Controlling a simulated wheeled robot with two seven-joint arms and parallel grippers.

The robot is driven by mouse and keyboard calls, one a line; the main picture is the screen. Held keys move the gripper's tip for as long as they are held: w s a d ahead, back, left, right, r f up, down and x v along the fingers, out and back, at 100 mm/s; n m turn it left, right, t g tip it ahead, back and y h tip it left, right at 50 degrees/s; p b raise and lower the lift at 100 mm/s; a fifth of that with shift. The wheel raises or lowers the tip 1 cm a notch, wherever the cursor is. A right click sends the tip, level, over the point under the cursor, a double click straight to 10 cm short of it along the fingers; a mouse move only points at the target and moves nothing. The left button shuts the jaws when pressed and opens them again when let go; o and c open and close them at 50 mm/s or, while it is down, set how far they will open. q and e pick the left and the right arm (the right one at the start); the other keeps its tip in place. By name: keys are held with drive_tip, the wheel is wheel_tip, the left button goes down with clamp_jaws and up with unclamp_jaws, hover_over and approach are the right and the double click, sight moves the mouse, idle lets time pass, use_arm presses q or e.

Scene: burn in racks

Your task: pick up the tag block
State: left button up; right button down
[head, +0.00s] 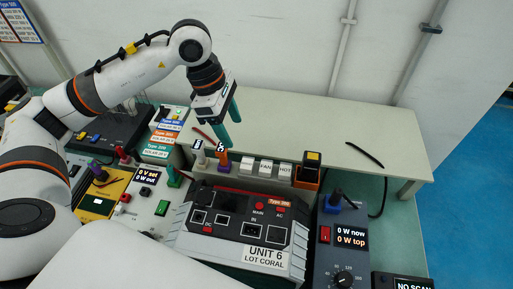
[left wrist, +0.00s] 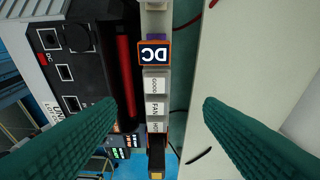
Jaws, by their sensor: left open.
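Three white tag blocks stand in a row behind the black unit, lettered GOOD (head: 246,164), FAN (head: 265,167) and HOT (head: 285,170). The left wrist view also shows GOOD (left wrist: 155,84), FAN (left wrist: 155,107) and HOT (left wrist: 155,126). My left gripper (head: 229,128) is open and empty, with teal fingers, above and behind the row's left part. In the left wrist view the gripper's fingers (left wrist: 159,104) lie on either side of the row, with FAN between the tips in the picture and no finger touching a block. The right gripper is not in view.
The black Unit 6 box (head: 240,225) stands in front of the row. The pale bench (head: 320,125) behind is mostly clear except for a black cable (head: 365,155).

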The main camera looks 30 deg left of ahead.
use_arm(q)
drive_tip(key=p, duration=0.2)
hover_over(247, 162)
drive_tip(key=a, duration=0.2)
wheel_tip(247, 162, down, 6)
drive_tip(key=r, duration=0.1)
drive_tip(key=shift+s+d+f, duration=0.15)
drive_tip(key=shift+s+f, duration=0.15)
drive_tip(key=shift+f, duration=0.25)
drive_tip(key=p+x, duration=0.3)
drive_tip(key=x, duration=0.1)
drive_tip(key=shift+d, duration=0.15)
drive_tip(key=shift+f, duration=0.45)
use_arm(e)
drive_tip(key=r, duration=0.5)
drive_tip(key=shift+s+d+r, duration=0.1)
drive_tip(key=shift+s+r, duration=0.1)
use_arm(q)
drive_tip(key=shift+w, duration=0.1)
drive_tip(key=shift+c, duration=0.5)
drive_tip(key=c, duration=1)
drive_tip(key=shift+o, duration=0.2)
